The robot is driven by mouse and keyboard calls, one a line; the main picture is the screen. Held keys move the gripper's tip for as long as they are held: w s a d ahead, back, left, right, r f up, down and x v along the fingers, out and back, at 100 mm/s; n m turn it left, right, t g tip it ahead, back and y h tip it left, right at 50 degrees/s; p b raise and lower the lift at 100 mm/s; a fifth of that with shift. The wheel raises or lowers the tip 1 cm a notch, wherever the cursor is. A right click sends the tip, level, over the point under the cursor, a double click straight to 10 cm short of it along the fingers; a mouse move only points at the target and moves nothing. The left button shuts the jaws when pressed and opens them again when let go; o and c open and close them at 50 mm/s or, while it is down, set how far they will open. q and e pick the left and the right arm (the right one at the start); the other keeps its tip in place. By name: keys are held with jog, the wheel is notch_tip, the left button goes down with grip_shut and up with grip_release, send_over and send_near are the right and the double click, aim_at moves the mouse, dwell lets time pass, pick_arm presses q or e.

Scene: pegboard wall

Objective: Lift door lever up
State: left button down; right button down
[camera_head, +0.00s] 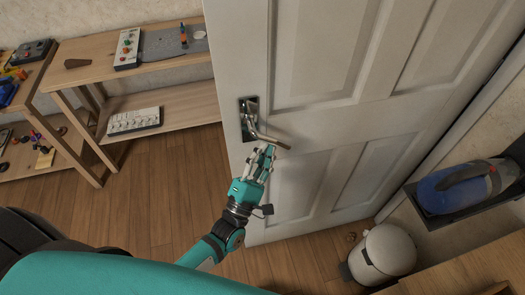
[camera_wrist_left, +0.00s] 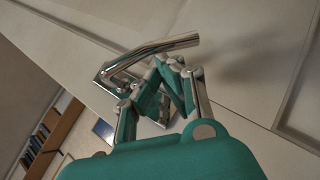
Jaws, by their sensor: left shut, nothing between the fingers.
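The white panelled door (camera_head: 330,60) fills the middle of the head view. Its metal lever (camera_head: 268,138) sticks out to the right from a plate (camera_head: 248,118) near the door's left edge, sloping slightly down in the picture. My left gripper (camera_head: 267,150) is shut and empty, with its fingertips just below the lever. In the left wrist view the lever (camera_wrist_left: 155,50) crosses behind and above the fingertips (camera_wrist_left: 170,65). I cannot tell whether the fingers touch it. My right gripper is not in view.
A wooden shelf (camera_head: 165,100) with several small devices stands left of the door. A white bin (camera_head: 385,250) stands on the floor at lower right. A blue container (camera_head: 455,188) sits on a dark wall holder at right. Wooden floor (camera_head: 150,190) is clear left of my arm.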

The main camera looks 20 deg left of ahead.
aim_at(280, 145)
pick_arm(q)
jog(key=d+n+t+y+b, duration=0.1)
jog(key=n+y+b, duration=0.2)
jog(key=b, duration=0.1)
jog(key=w+d+r+n+y+b, duration=0.1)
jog(key=n+y+b, duration=0.1)
jog(key=n+b, duration=0.1)
jog(key=w+d+r+n+t+y+b, duration=0.1)
jog(key=n+y+b, duration=0.2)
jog(key=n+b, duration=0.1)
jog(key=shift+t+y+b, duration=0.3)
jog(key=shift+b, duration=0.1)
jog(key=shift+w+d+r, duration=0.1)
jog(key=shift+d+r, duration=0.1)
jog(key=shift+r, duration=0.4)
jog(key=shift+s+d+f, duration=0.1)
jog(key=shift+s+f, duration=0.25)
jog(key=shift+f, duration=0.1)
jog(key=v, duration=1.1)
